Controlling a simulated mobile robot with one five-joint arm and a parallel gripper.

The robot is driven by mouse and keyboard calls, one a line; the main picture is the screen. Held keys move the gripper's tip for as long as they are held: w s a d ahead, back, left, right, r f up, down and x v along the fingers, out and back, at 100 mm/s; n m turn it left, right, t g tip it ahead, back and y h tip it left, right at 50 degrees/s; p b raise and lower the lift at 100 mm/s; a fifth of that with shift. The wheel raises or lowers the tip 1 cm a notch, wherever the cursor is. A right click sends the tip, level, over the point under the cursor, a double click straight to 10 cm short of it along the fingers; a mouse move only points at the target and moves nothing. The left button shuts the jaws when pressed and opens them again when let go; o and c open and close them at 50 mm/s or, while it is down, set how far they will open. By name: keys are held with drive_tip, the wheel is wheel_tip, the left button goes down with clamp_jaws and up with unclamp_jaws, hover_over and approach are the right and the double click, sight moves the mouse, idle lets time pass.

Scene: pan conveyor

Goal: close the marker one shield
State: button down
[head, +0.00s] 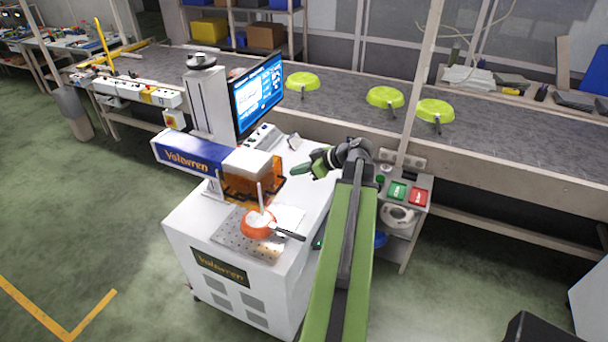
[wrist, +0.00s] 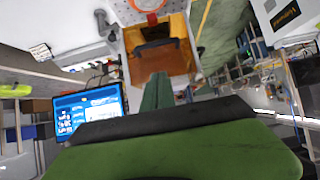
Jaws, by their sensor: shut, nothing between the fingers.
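The marker (head: 190,158) is a white machine with a blue Volawren head. Its amber see-through shield (head: 240,188) sits around the white block under the head, its lower edge above the work plate. An orange pan (head: 256,224) with a dark handle lies uncovered on the perforated plate (head: 232,238). In the wrist view the amber shield (wrist: 178,62) with a dark bar across it lies beyond my fingertips, and part of the pan (wrist: 148,4) shows at the top. My gripper (head: 298,169) is shut and empty, right of the shield and apart from it.
A monitor (head: 258,94) stands behind the marker head. A conveyor (head: 335,98) with green pans (head: 385,97) runs along the back. A small stand with a green button (head: 397,191) and a red button (head: 418,197) is right of my arm. The cabinet top between gripper and shield looks clear.

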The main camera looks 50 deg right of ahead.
drive_tip(key=w+a+f+b, duration=0.1)
drive_tip(key=w+f+b, duration=0.3)
drive_tip(key=f+b, duration=0.1)
drive_tip(key=shift+w+f, duration=0.15)
drive_tip(key=shift+f, duration=0.6)
wheel_tip(320, 180, down, 14)
drive_tip(key=b, duration=1.4)
drive_tip(key=shift+r, duration=0.15)
